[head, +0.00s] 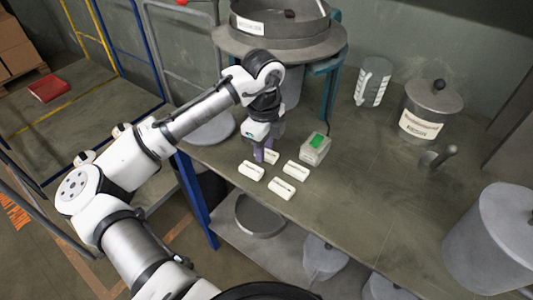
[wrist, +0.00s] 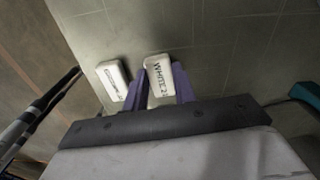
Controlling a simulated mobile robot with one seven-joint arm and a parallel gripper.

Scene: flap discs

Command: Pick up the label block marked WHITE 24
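The label block marked WHITE 2, its last character cut off (wrist: 158,78), lies in the wrist view between the purple fingers of my gripper (wrist: 163,82). One finger is on each side of it, very close, and I cannot tell whether both press on it. In the head view my gripper (head: 265,153) points down at the bench, and a white block (head: 271,157) shows partly behind its fingers. Whether that block is lifted is not clear. A second label block (wrist: 113,80) lies left of the fingers in the wrist view; its text is unreadable.
Other white blocks lie close by, at left (head: 251,171), front (head: 282,188) and right (head: 297,169). A small box with a green top (head: 316,147) stands to the right.

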